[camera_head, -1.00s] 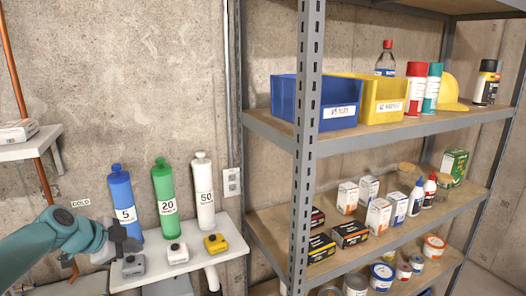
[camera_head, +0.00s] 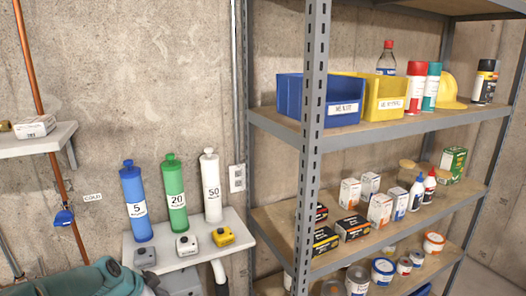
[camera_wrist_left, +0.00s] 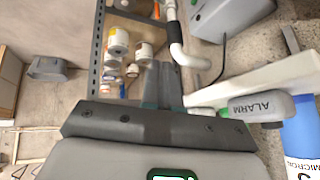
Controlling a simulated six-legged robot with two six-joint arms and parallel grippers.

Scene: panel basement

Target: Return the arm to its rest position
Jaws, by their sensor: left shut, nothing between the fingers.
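My left arm (camera_head: 85,280) shows low at the left edge of the head view, below the small white shelf. Its gripper is out of the head view. In the left wrist view my left gripper (camera_wrist_left: 162,85) is shut, with its fingers together and nothing between them. The wrist view is turned on its side. My right arm and gripper are in neither view.
A small white shelf (camera_head: 206,252) holds blue (camera_head: 136,204), green (camera_head: 170,197) and white (camera_head: 211,190) cylinders, with three small devices in front. A metal rack (camera_head: 308,150) with bins, cans and boxes stands right. A copper pipe (camera_head: 39,100) and shelf (camera_head: 42,143) are left.

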